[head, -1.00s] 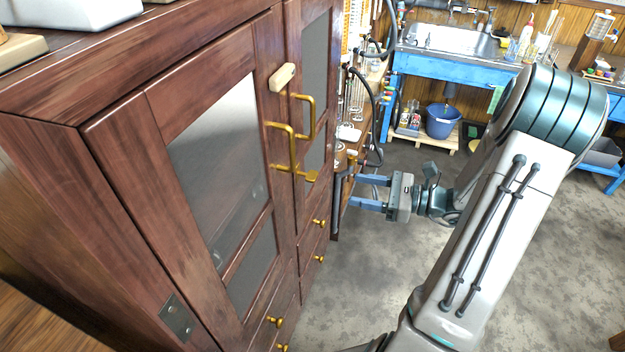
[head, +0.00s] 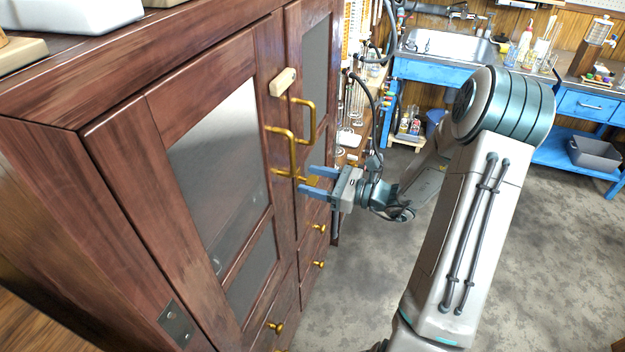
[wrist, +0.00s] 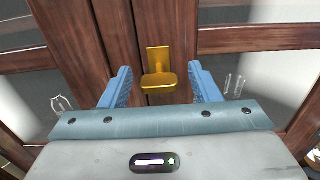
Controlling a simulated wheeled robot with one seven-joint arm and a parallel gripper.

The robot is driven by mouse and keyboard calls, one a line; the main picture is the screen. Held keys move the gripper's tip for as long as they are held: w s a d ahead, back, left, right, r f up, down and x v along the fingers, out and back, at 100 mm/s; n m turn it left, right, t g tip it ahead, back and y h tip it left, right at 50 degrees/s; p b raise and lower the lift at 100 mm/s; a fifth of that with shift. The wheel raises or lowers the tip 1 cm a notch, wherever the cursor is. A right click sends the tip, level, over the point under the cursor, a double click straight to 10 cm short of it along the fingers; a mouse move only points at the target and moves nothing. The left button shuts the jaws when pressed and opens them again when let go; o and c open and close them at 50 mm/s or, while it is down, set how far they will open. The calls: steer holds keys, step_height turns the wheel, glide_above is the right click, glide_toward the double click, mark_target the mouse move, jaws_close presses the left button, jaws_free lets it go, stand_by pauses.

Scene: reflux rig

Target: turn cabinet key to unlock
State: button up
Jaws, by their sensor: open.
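The brass cabinet key (wrist: 159,80) sits on the cabinet front near the seam between the two doors. In the wrist view it shows as a flat upright plate with a wider bar at its lower end. My gripper (wrist: 160,86) is open, with one blue finger on each side of the key and clear space between. The fingers do not appear to touch it. In the head view my gripper (head: 308,182) is level with the key (head: 313,180), which is partly hidden behind the fingers. The wooden cabinet (head: 130,160) has its doors shut.
Two brass door handles (head: 292,150) stand out just above the key, and a pale tag-like piece (head: 283,81) is higher up. Brass drawer knobs (head: 319,229) stick out below. The floor (head: 370,290) to the right is open. A blue sink bench (head: 440,68) stands behind.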

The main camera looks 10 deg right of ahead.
steer(key=shift+w+a, duration=0.1)
steer(key=shift+a, duration=0.15)
steer(key=c, duration=1)
